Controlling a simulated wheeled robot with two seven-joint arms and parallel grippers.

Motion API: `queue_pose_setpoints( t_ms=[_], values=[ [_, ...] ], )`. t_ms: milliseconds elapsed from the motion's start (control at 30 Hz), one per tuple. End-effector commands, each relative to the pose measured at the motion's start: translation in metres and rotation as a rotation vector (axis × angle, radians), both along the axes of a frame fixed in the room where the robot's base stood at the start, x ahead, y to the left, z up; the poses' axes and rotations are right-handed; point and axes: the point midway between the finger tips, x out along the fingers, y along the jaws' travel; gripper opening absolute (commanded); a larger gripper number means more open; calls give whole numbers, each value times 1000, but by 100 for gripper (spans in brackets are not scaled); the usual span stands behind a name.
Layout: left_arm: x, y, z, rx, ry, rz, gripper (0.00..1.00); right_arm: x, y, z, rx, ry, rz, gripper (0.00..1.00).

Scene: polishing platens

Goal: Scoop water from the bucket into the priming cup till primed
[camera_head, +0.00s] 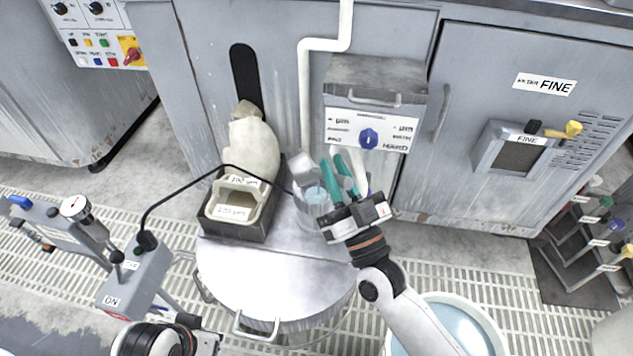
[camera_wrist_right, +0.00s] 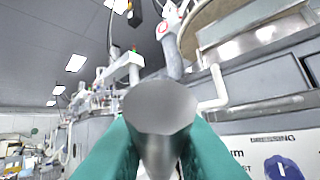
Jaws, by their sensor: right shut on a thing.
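My right gripper (camera_head: 333,161) has teal fingers and is shut on a grey metal scoop (camera_head: 301,168). The scoop's bowl is over or just behind a clear cup (camera_head: 309,214), apparently the priming cup, with pale blue liquid in it. The cup stands on the round metal lid, partly hidden by my gripper. In the right wrist view the scoop (camera_wrist_right: 160,108) sits between both fingers (camera_wrist_right: 160,150); its contents cannot be made out. The white bucket (camera_head: 492,325) of pale blue water is at the bottom, partly behind my right arm. My left gripper's fingers are not seen.
The round metal lid (camera_head: 270,275) has clear room in front. A dark box (camera_head: 225,226) with labelled pads and a beige sack (camera_head: 254,150) stand left of the cup. A grey control box (camera_head: 372,105) and white pipe (camera_head: 304,95) are close behind. A black cable (camera_head: 160,195) arches at left.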

Motion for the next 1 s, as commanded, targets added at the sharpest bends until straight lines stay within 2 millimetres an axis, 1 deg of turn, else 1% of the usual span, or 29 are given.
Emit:
queue_pose_setpoints(
  t_ms=[1000],
  values=[
    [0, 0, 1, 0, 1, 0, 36, 8, -5, 0, 77, 25, 0, 0]
  ],
)
